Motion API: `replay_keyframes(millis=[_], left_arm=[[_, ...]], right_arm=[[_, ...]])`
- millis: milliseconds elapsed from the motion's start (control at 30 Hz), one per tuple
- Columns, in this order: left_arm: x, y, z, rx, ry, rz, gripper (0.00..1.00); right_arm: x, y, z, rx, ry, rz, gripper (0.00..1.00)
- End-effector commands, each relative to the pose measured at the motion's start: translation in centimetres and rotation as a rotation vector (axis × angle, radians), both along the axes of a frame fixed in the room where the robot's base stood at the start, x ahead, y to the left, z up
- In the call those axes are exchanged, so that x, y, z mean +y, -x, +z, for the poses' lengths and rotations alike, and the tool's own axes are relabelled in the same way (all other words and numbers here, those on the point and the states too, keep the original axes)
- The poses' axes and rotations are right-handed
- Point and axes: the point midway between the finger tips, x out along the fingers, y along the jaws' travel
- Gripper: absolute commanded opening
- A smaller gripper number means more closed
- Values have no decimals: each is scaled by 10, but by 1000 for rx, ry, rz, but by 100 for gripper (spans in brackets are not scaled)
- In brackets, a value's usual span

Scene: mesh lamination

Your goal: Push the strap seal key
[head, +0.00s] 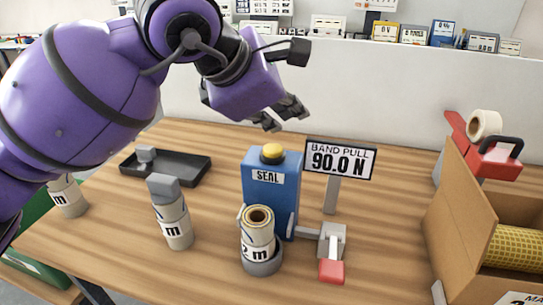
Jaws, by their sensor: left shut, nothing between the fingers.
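The strap seal key is the yellow round button (272,152) on top of a blue box (270,190) labelled SEAL, in the middle of the wooden table. A sign (340,159) reading BAND PULL 90.0 N stands just right of the box. My left gripper (283,118) is above and slightly behind the yellow key, apart from it. Its dark fingers are shut and empty. My right gripper is not in view.
A rolled mesh (258,232) stands in a grey holder before the box. A red-ended lever (331,270) sticks out at its right. Another roll (173,222) and a black tray (185,170) are left. An open cardboard box (455,240) is right.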

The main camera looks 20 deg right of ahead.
Motion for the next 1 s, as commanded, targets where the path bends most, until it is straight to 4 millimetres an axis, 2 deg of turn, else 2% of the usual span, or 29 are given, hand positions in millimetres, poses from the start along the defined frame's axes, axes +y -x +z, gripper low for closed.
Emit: replay_keyframes(millis=[33,200,1000], left_arm=[[0,0,-10,1,0,0,0],[0,0,-20,0,0,0,0],[0,0,-20,-1,0,1,0]], right_arm=[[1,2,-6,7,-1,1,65],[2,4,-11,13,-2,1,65],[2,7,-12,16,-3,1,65]])
